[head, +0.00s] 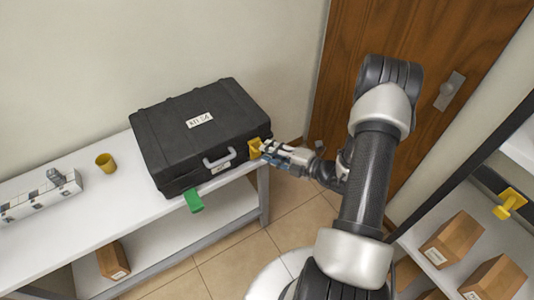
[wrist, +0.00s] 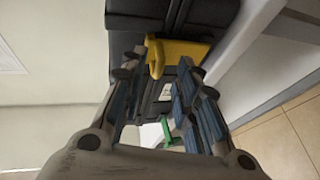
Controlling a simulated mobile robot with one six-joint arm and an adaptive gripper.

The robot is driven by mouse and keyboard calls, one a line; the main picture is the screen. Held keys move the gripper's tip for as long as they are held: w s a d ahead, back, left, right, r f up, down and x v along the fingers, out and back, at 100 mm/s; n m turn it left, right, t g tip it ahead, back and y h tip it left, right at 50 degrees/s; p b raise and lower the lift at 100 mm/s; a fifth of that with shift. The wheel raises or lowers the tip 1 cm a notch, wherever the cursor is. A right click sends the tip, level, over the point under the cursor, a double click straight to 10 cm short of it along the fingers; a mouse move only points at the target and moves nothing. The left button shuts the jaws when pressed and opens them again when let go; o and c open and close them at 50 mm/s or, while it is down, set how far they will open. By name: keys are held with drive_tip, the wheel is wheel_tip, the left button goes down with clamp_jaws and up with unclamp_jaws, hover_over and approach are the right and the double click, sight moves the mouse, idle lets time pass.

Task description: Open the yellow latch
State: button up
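The black case (head: 165,135) stands shut on the white bench and carries the yellow latch (head: 255,147) at the right end of its front. In the wrist view the yellow latch (wrist: 183,52) lies just ahead of my fingertips, its tab reaching between them. My gripper (head: 266,149) is at the latch, its fingers (wrist: 157,72) apart with a gap between them. I cannot tell whether a finger touches the latch. The green latch (head: 193,200) sticks out from the left of the case's front; it also shows in the wrist view (wrist: 166,131).
The case's grey handle (head: 219,159) sits between the latches. A yellow cup (head: 105,162) and a white device (head: 40,197) stand left on the bench (head: 115,210). A shelf with brown boxes (head: 452,240) is at the right. A wooden door (head: 425,45) is behind my arm.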

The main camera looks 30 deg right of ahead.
drive_tip(key=shift+x, duration=0.85)
clamp_jaws()
